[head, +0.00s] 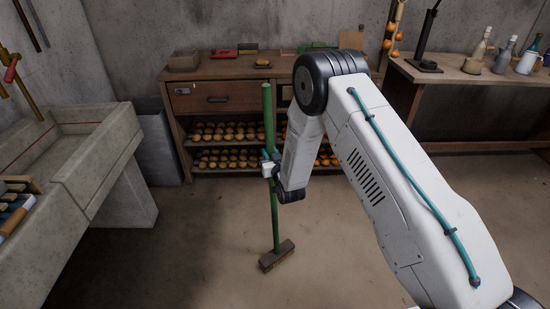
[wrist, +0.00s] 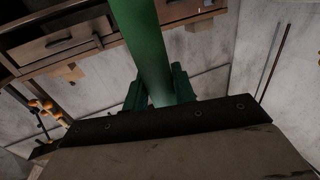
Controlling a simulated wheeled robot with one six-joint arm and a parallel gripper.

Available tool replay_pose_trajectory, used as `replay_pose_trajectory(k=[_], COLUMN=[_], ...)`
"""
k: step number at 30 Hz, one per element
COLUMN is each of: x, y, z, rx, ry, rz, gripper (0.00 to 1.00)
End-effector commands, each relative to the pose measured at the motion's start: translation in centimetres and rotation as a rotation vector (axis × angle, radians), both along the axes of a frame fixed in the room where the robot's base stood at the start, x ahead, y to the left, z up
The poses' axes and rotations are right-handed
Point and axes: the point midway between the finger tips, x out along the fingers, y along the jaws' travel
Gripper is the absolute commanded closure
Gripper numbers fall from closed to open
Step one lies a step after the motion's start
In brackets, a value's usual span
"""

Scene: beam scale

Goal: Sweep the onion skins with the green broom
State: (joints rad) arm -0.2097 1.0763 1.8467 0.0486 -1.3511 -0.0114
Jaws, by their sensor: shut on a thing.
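The green broom (head: 274,215) stands nearly upright in the head view, with its brown brush head (head: 277,256) at or close to the floor; I cannot tell whether the bristles touch. My gripper (head: 270,166) is shut around the green handle about midway along it. In the wrist view the green handle (wrist: 146,45) runs up between the green fingers of my gripper (wrist: 160,88). I cannot make out any onion skins on the floor.
A wooden cabinet (head: 219,98) with shelves of onions stands behind the broom. A concrete sink (head: 95,165) is at the left. A wooden table (head: 460,77) with bottles is at the right. The floor (head: 190,245) around the brush is open.

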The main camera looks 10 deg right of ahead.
Motion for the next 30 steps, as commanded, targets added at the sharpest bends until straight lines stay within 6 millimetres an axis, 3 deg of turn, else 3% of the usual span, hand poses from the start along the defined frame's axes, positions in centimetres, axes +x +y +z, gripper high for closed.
replay_pose_trajectory(k=[30], x=[9.9], y=[5.1], z=[0.0], rx=[0.002], ry=[-0.002], rz=[0.001], gripper=[1.0])
